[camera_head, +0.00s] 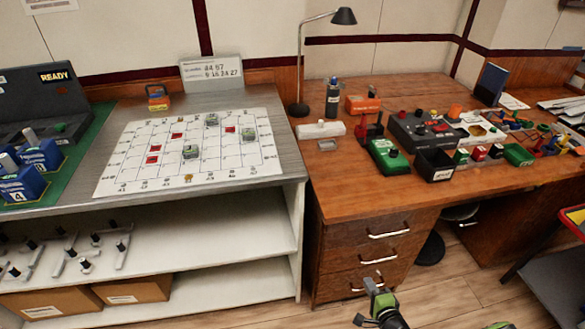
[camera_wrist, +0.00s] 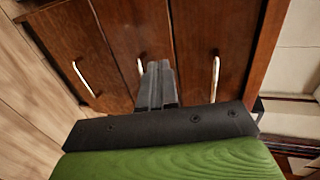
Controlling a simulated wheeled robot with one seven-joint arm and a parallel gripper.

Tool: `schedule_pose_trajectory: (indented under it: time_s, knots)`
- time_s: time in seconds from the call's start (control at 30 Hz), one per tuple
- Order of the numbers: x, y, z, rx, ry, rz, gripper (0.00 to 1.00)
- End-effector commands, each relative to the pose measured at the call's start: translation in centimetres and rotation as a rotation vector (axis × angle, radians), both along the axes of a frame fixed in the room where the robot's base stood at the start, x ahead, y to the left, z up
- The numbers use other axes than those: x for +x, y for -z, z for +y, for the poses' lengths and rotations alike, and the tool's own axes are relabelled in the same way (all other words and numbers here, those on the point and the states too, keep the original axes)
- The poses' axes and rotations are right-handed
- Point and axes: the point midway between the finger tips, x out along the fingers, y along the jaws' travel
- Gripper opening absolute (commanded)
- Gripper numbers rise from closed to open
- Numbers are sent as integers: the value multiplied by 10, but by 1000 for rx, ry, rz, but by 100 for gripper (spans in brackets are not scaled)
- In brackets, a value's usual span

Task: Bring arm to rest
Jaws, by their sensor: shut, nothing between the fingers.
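My gripper (camera_head: 371,288) shows at the bottom centre of the head view, low in front of the wooden drawers. In the wrist view my gripper (camera_wrist: 157,72) has its two dark fingers pressed together with nothing between them. The fingers point toward the wooden drawer fronts (camera_wrist: 200,30). They appear apart from the drawers, though the exact gap is hard to judge.
The wooden desk (camera_head: 350,185) holds many small parts, a black lamp (camera_head: 343,16) and a green device (camera_head: 388,157). A grey bench (camera_head: 285,150) carries a white grid sheet (camera_head: 120,165). A dark table (camera_head: 555,275) stands at right. Bare floor (camera_head: 450,290) lies between.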

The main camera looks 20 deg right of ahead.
Motion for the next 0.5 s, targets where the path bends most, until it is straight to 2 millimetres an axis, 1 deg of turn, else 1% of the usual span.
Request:
schedule_pose_trajectory:
  time_s: [0.1,0.17,0.27,0.3,0.37,0.4,0.47,0.5]
  knots:
    - [1,-1,0,-6,-10,1,0]
    - [7,-9,1,-26,-57,8,0]
    - [26,-35,10,-100,-236,39,0]
    - [35,-49,17,-139,-334,60,0]
    - [48,-71,31,-196,-484,98,0]
    - [55,-85,42,-234,-581,126,0]
    - [64,-107,59,-293,-721,176,0]
    - [69,-121,70,-333,-810,214,0]
